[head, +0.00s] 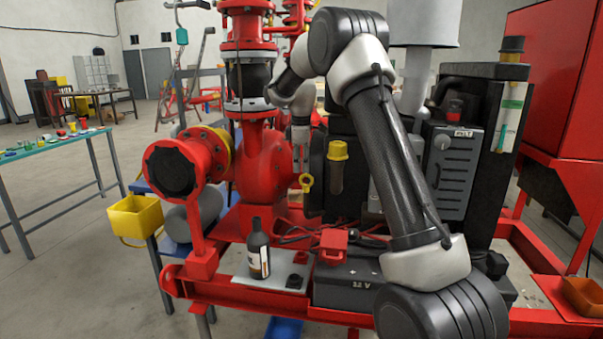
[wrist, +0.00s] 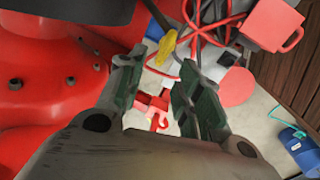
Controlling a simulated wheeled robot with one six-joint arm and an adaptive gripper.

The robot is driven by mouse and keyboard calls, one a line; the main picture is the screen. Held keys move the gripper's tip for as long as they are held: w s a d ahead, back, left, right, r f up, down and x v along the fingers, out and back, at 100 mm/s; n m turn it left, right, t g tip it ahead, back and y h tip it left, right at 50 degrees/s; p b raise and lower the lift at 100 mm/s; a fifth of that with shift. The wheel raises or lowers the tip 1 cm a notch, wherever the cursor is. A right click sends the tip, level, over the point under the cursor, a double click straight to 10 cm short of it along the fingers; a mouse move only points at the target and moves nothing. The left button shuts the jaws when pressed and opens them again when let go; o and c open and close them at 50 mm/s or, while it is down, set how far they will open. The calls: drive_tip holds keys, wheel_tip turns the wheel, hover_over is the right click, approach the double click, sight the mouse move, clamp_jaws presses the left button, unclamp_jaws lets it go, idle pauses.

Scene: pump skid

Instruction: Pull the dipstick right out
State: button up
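The dipstick (head: 306,183) shows a yellow ring handle at the side of the dark engine, left of the yellow-capped filler. A yellow piece that looks like its handle also shows in the wrist view (wrist: 163,47), just beyond the fingertips and between their lines. My gripper (wrist: 161,64) is open, with nothing between its fingers. In the head view my gripper (head: 301,142) hangs downward above the yellow ring, partly hidden by the pump and my arm. The depth gap between fingertips and handle is hard to tell. The dipstick's lower part is hidden.
The red pump body (head: 262,165) stands close on the left. The yellow-capped filler (head: 337,165) is close on the right. Below are a dark bottle (head: 258,248), a 12 V battery (head: 350,285) and cables. A red box-like piece (wrist: 272,24) lies at the wrist view's upper right.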

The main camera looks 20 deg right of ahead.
sight(306, 184)
drive_tip(key=shift+w+d+f, duration=0.1)
drive_tip(key=shift+w+f, duration=0.05)
drive_tip(key=shift+f, duration=0.75)
drive_tip(key=shift+w+f, duration=0.1)
drive_tip(key=shift+f, duration=0.8)
drive_tip(key=shift+c, duration=0.4)
clamp_jaws()
drive_tip(key=shift+r, duration=0.1)
